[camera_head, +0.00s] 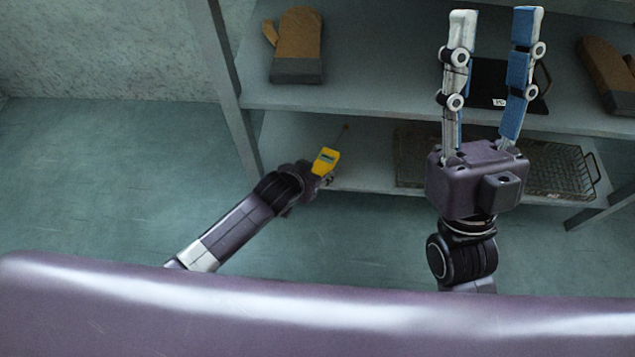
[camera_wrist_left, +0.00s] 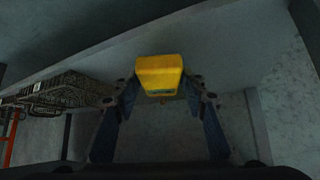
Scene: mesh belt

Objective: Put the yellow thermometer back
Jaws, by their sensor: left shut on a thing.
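The yellow thermometer (camera_head: 325,161) is in my left gripper (camera_head: 322,174), at the front of the lower shelf in the head view. A thin probe points from it toward the back of the shelf. In the left wrist view the yellow thermometer (camera_wrist_left: 160,73) sits between the two fingers of my left gripper (camera_wrist_left: 160,88), which are shut on it. I cannot tell whether it touches the shelf. My right gripper (camera_head: 492,75) is open and empty, its fingers pointing up in front of the shelves.
The lower shelf (camera_head: 290,130) is bare around the thermometer. A wire mesh basket (camera_head: 555,170) lies on its right part, also in the left wrist view (camera_wrist_left: 60,88). A brown mitt (camera_head: 297,45), a black board (camera_head: 490,82) and another mitt (camera_head: 608,72) lie on the upper shelf (camera_head: 370,90). A post (camera_head: 225,85) stands left.

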